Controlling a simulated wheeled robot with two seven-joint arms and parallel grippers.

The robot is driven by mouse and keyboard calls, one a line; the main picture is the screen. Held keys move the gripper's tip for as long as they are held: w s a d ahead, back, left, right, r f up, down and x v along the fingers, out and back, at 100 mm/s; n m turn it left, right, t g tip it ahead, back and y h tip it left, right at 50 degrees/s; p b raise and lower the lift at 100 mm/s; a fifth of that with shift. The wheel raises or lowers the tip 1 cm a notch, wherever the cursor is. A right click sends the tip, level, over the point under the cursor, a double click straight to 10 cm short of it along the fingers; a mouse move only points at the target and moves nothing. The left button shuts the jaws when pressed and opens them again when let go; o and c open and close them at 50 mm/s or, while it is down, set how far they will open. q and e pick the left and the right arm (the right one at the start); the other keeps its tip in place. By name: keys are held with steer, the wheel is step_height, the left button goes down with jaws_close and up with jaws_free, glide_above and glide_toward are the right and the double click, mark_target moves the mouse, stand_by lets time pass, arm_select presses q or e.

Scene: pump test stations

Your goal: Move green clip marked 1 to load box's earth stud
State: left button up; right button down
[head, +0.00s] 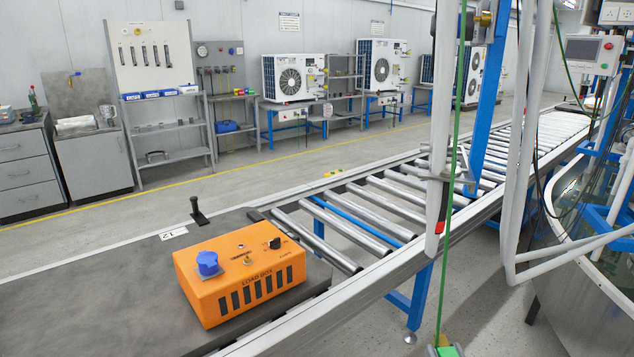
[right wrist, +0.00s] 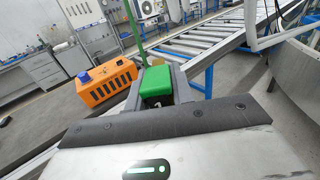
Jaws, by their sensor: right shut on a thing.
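The orange load box (head: 240,282) stands on the grey bench top at the near end of the roller line. It has a blue round socket (head: 208,262), a black knob (head: 275,243) and small metal fittings (head: 247,260) on top; I cannot read which is the earth stud. My left gripper is not in view.
The roller conveyor (head: 360,225) runs away to the back right, with a metal side rail. A black upright handle (head: 197,209) stands behind the box. White pipes (head: 513,150) and a tank (head: 570,230) are on the right. The bench top left of the box is clear.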

steer(key=a+r+n+g+y, duration=0.4)
steer(key=a+r+n+y, duration=0.4)
steer(key=a+y, duration=0.3)
steer(key=shift+s+a+r+y, duration=0.3)
steer(key=shift+s+a+r, duration=0.25)
steer(key=shift+a, duration=0.45)
steer(key=shift+w, duration=0.15)
steer(key=w+a+f+n+g+y, duration=0.3)
steer(key=a+f+n+g+y, duration=0.1)
steer(key=g, duration=0.1)
steer(key=shift+w+f+n+g, duration=0.25)
steer(key=shift+w+n+g, duration=0.05)
steer(key=shift+g, duration=0.1)
step_height(320, 180, up, 9)
steer(key=w+a+m+t+h, duration=0.1)
steer(key=a+m+t+h, duration=0.1)
steer(key=m+t+h, duration=0.7)
steer(key=shift+w+m+t+h, duration=0.4)
steer(key=shift+m+h, duration=1.4)
steer(key=shift+h, duration=1.5)
